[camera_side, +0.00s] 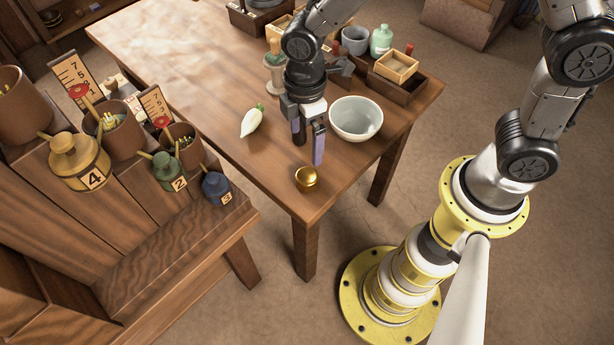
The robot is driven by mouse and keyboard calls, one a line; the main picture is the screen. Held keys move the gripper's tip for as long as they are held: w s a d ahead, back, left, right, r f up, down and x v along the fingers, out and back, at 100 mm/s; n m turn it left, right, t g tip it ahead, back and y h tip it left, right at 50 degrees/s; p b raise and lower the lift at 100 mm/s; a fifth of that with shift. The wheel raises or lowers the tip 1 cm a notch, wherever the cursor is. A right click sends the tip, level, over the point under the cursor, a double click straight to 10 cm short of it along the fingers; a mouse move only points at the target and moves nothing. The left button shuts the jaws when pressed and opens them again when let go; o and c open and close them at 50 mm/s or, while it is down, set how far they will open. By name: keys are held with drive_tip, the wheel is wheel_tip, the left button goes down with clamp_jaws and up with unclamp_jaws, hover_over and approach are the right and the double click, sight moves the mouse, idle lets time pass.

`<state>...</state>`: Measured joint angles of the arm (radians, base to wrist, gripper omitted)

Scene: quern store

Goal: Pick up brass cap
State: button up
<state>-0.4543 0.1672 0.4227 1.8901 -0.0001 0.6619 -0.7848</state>
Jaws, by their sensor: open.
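The brass cap (307,178) is a small, round, shiny gold piece on the wooden table, close to its front corner. My gripper (308,152) points down above the table, just behind the cap in the picture. Its two fingers are apart with nothing visible between them. The fingertips look close to the cap but not around it; the exact height above the table is hard to tell.
A white bowl (356,119) stands right of my gripper, and a pale green-topped vegetable (252,122) lies to its left. Wooden boxes (396,67) and jars stand behind. A shelf unit (178,250) with numbered jars is at left. The table's left part (165,50) is clear.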

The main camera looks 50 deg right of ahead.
sight(305, 176)
wheel_tip(305, 176, down, 13)
drive_tip(key=shift+a+r, duration=0.1)
drive_tip(key=shift+r, duration=0.05)
idle(0.4)
drive_tip(key=shift+c, duration=0.3)
drive_tip(key=c, duration=1.4)
drive_tip(key=shift+r, duration=0.1)
